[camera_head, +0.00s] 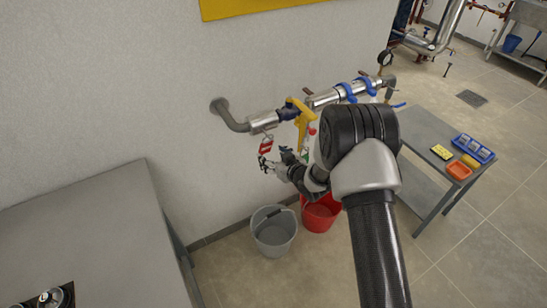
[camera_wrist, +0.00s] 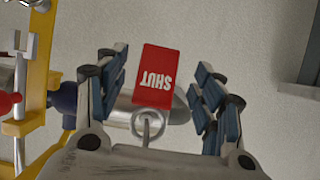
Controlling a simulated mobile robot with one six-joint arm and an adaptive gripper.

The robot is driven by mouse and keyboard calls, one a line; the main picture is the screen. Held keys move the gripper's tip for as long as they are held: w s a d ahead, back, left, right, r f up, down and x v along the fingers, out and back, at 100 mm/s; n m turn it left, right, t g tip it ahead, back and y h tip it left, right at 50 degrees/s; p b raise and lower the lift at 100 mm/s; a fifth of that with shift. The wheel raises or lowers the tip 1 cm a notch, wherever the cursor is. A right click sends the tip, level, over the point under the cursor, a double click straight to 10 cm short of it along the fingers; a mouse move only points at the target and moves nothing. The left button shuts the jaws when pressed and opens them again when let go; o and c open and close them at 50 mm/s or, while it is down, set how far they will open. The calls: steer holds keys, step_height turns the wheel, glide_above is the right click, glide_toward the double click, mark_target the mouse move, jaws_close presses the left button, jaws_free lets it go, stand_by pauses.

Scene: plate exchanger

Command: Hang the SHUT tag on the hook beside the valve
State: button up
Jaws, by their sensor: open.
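The red SHUT tag (camera_wrist: 156,76) shows upside down in the wrist view, with a metal ring (camera_wrist: 148,126) at its lower edge in that picture. The tag lies between the parted blue-padded fingers of my gripper (camera_wrist: 158,88), with gaps on both sides. In the head view the red and white tag (camera_head: 266,145) is just below the silver pipe (camera_head: 264,122), and my gripper (camera_head: 269,161) is at its lower end. I cannot make out the hook or how the ring sits on it. The valve with its yellow handle (camera_head: 300,118) is to the right of the tag.
A grey bucket (camera_head: 273,235) and a red bucket (camera_head: 320,213) stand on the floor below. A grey table (camera_head: 90,235) is at left. The wall is close behind the pipe.

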stand_by(0.3)
steer(key=v, duration=1.2)
steer(key=s+d+r+m+g+h, duration=0.1)
steer(key=s+d+r+m+h, duration=0.15)
steer(key=d+r, duration=0.45)
steer(key=s+d+r+m+h, duration=0.1)
steer(key=s+d+r+h, duration=0.35)
steer(key=r, duration=0.45)
steer(key=s+d+r+m+g, duration=0.1)
steer(key=s+r+g, duration=0.1)
steer(key=s, duration=1.1)
steer(key=s+r+m+g, duration=0.2)
steer(key=s+r+g, duration=0.1)
steer(key=s, duration=1.1)
steer(key=shift+s+d+r, duration=0.3)
steer(key=shift+d+r, duration=0.1)
steer(key=shift+r, duration=0.15)
